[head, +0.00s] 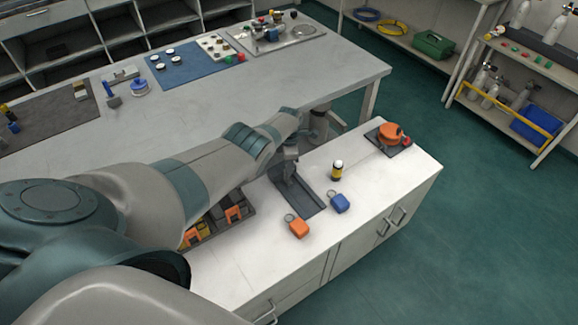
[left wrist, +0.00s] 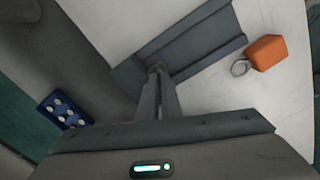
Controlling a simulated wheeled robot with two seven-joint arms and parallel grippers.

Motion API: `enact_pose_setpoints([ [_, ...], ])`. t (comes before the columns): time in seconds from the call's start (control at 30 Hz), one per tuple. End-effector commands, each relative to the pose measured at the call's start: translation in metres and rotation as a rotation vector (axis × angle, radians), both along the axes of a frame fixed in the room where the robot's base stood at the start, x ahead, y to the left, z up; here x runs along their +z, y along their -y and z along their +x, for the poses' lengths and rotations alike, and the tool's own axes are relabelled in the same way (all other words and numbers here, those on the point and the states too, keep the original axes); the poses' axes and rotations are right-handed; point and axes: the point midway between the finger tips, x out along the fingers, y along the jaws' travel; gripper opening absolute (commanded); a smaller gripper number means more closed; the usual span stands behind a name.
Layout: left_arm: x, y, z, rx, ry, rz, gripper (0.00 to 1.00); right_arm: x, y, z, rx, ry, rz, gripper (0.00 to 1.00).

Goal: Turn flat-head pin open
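I cannot make out a flat-head pin in either view. My left gripper (head: 287,168) reaches down over a dark grey tray (head: 308,203) on the white counter. In the left wrist view my left gripper's fingers (left wrist: 158,72) are close together, their tips over the end of the tray (left wrist: 208,45). I see nothing held between them, though the space at the tips is hard to make out. My right gripper is not in view.
On the counter are an orange tag (head: 299,228), a blue tag (head: 340,203), a yellow-black bottle (head: 337,170) and an orange round item (head: 390,134) on a dark pad. A long grey table (head: 230,100) stands behind, with a blue mat (head: 188,68). The counter's front right is clear.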

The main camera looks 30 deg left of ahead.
Motion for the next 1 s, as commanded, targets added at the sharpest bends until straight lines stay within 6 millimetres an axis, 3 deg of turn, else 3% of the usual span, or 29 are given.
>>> enact_pose_setpoints([
  [0.4,-0.0068,0.0017,-0.0071,0.252,-0.015,-0.002,0.00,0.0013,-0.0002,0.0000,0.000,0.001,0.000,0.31],
  [0.97,-0.0072,0.0018,-0.0075,0.290,-0.015,-0.002,0.00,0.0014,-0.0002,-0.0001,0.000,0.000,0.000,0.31],
  [1.0,-0.0072,0.0018,-0.0075,0.290,-0.015,-0.002,0.14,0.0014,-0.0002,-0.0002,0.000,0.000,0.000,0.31],
])
